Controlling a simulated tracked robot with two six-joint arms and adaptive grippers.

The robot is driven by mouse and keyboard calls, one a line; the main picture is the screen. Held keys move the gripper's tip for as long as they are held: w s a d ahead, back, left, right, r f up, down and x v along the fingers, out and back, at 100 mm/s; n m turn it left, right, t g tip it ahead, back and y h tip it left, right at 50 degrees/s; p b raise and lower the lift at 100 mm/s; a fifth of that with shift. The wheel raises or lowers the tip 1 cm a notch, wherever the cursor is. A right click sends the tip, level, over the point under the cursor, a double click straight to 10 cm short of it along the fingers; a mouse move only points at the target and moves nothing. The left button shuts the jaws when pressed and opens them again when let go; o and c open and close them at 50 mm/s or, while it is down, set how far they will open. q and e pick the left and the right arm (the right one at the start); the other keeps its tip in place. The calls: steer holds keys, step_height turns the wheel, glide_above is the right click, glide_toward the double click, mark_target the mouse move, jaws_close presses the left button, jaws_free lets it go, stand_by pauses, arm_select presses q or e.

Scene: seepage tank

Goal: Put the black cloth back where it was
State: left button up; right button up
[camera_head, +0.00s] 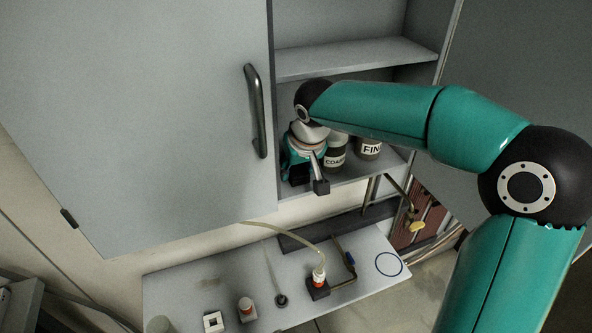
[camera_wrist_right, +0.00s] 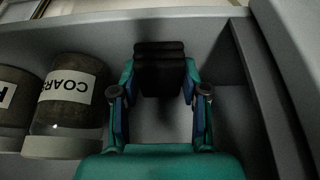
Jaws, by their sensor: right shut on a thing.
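The black cloth (camera_wrist_right: 160,68) shows in the right wrist view as a dark folded bundle between the fingers of my right gripper (camera_wrist_right: 159,85). The gripper is shut on it, with one finger on each side. In the head view my right gripper (camera_head: 298,165) is inside the open wall cabinet, at the left of its lower shelf (camera_head: 350,184). The cloth cannot be told apart clearly there. The wrist view does not show for sure whether the cloth touches the shelf. My left gripper is not in view.
A jar labelled COARSE (camera_wrist_right: 70,100) stands close beside the gripper, with another labelled jar (camera_head: 369,147) beyond it. The cabinet's left door (camera_head: 150,110) has a dark handle. Below, a bench (camera_head: 210,285) carries a hose, a valve and small items.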

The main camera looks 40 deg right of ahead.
steer(key=shift+s+a+f, duration=0.15)
steer(key=shift+s+f, duration=0.1)
steer(key=shift+f, duration=0.45)
steer(key=o, duration=1)
steer(key=shift+o, duration=1)
steer(key=shift+w+f, duration=0.2)
steer(key=shift+s+r, duration=0.1)
steer(key=shift+r, duration=0.1)
steer(key=shift+r+p, duration=0.65)
steer(key=shift+r, duration=0.05)
steer(key=v, duration=0.7)
steer(key=shift+r, duration=0.3)
